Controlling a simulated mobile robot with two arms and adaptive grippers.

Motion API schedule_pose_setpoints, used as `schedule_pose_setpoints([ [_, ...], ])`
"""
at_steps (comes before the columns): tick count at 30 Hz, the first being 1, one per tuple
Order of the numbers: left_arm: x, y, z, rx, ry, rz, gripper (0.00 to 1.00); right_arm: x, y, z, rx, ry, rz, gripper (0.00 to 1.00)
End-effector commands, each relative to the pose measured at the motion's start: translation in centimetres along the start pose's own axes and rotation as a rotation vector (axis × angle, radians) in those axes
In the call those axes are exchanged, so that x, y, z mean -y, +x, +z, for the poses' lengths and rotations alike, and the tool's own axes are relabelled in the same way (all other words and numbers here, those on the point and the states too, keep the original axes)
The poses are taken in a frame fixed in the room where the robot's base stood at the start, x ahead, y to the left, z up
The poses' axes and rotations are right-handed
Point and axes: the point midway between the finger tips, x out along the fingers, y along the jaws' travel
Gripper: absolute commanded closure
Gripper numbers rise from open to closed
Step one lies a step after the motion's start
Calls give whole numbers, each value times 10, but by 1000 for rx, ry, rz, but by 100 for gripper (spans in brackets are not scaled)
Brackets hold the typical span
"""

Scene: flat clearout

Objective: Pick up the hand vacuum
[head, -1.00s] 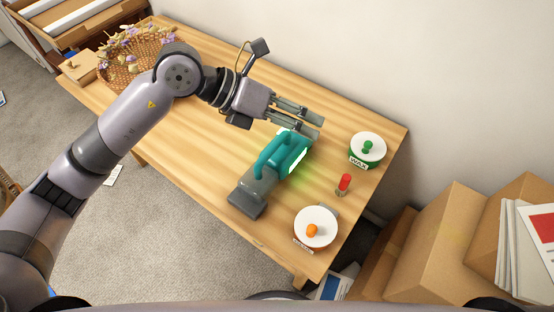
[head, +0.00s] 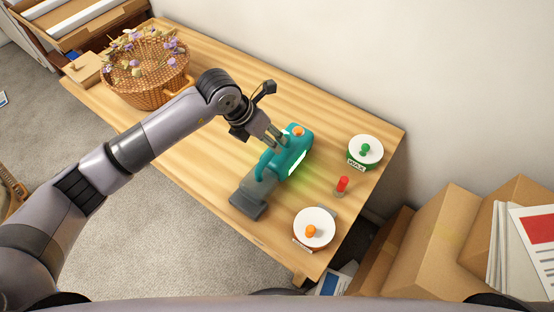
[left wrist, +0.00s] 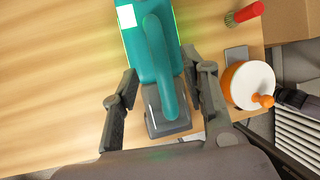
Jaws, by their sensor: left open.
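The hand vacuum (head: 293,152) is teal with a grey clear front part and an orange button on top. It lies on the wooden table (head: 215,165), with a green glow beside it. In the left wrist view the vacuum's teal handle (left wrist: 161,55) runs up the middle of the picture. My left gripper (head: 273,139) is open over the vacuum, close to its handle. In the left wrist view its fingers (left wrist: 160,68) stand apart on either side of the vacuum. I cannot tell whether they touch it. My right gripper is not in view.
Right of the vacuum stand a green WAX tub (head: 365,152), a small red-topped brush (head: 342,186) and a white-lidded tub with an orange knob (head: 314,228). A wicker basket of flowers (head: 146,75) is at the far left. Cardboard boxes (head: 435,240) stand beyond the table's right end.

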Motion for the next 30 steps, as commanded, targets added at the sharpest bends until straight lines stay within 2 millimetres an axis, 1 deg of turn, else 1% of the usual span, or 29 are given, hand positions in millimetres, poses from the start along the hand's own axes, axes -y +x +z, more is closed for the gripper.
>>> schedule_pose_setpoints([
  [5, 1, 10, 0, -2, 1, -1, 59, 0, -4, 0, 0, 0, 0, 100],
  [7, 1, 16, 0, -2, 0, -2, 59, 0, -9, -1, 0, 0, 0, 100],
  [11, 2, 35, 0, -4, -1, -2, 59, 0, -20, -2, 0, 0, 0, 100],
  [13, 1, 46, 0, -2, -1, -2, 59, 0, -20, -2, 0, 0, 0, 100],
  [16, 1, 55, 0, -1, 0, -2, 59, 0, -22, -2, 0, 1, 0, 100],
  [19, 0, 59, 0, 0, 1, -1, 59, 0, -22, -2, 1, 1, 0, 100],
  [25, 0, 60, 0, 0, 1, -1, 59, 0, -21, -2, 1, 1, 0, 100],
  [30, 0, 60, 0, 0, 1, -1, 71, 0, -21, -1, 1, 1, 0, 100],
])
